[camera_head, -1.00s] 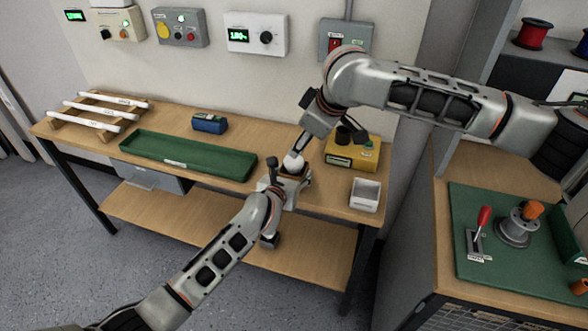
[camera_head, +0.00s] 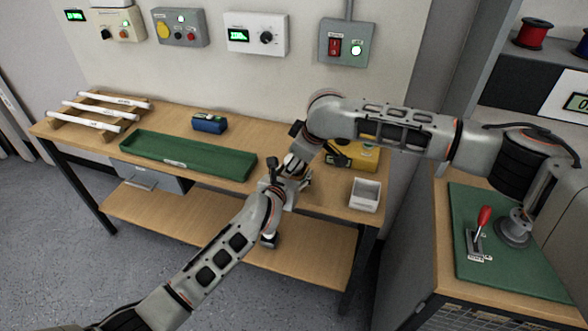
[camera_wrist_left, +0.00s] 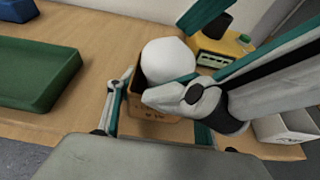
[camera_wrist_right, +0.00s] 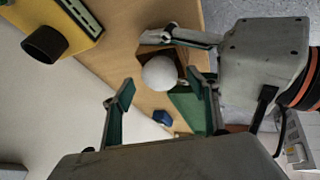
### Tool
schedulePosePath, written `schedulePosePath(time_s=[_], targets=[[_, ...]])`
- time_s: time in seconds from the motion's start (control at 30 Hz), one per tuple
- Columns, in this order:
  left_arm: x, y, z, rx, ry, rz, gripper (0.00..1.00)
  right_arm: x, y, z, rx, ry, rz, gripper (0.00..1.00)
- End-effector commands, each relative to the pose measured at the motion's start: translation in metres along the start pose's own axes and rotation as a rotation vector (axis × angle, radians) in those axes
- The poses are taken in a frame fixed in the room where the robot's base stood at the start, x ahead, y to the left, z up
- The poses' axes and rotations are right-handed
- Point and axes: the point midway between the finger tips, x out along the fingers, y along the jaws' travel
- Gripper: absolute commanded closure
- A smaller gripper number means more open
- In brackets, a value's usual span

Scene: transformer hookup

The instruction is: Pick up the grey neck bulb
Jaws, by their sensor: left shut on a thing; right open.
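A bulb with a white globe (camera_wrist_left: 167,62) sits in a small brown open box (camera_wrist_left: 150,128); its neck is hidden inside. My left gripper (camera_wrist_left: 155,118) is shut on the box, one finger on each side, at the bench's front edge. My right gripper (camera_wrist_right: 165,90) is open, its fingers just short of the globe, which shows between them in the right wrist view (camera_wrist_right: 160,72). In the head view my left gripper (camera_head: 284,182) and right gripper (camera_head: 296,160) meet closely and mostly hide bulb and box.
A yellow device (camera_head: 358,155) with dark round parts stands close behind the grippers. A white bin (camera_head: 365,194) is to their right. A long green tray (camera_head: 187,154), a blue block (camera_head: 209,123) and a rack of white tubes (camera_head: 97,110) are to the left.

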Motion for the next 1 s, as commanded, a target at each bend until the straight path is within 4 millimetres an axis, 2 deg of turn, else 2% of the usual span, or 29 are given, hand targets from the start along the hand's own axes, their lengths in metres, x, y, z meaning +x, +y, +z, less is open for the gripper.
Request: schedulePosePath(time_s=[0.1, 0.3, 0.33, 0.5, 0.53, 0.83, 1.0], targets=[[0.0, 0.0, 0.0, 0.0, 0.001, 0.0, 0.7, 0.007, 0.0, 0.0, 0.0, 0.0, 0.001, 0.41], [0.0, 0.0, -0.001, 0.0, 0.001, 0.001, 0.7, 0.008, 0.0, 0.0, 0.0, 0.0, 0.001, 0.41], [0.0, 0.0, -0.001, 0.0, 0.001, 0.001, 0.7, 0.008, 0.0, 0.0, 0.0, 0.0, 0.001, 0.44], [0.0, 0.0, -0.001, 0.0, 0.001, 0.0, 0.7, 0.008, 0.0, 0.0, 0.0, 0.0, 0.001, 0.88], [0.0, 0.0, -0.001, 0.0, 0.001, 0.0, 0.7, 0.008, 0.0, 0.0, 0.0, 0.0, 0.001, 0.93], [0.0, 0.0, -0.001, 0.0, 0.001, 0.0, 0.7, 0.005, 0.001, -0.001, 0.0, 0.001, 0.001, 0.93], [0.0, 0.0, -0.001, 0.0, 0.001, 0.0, 0.7, -0.013, 0.008, -0.01, -0.001, 0.002, 0.002, 0.93]])
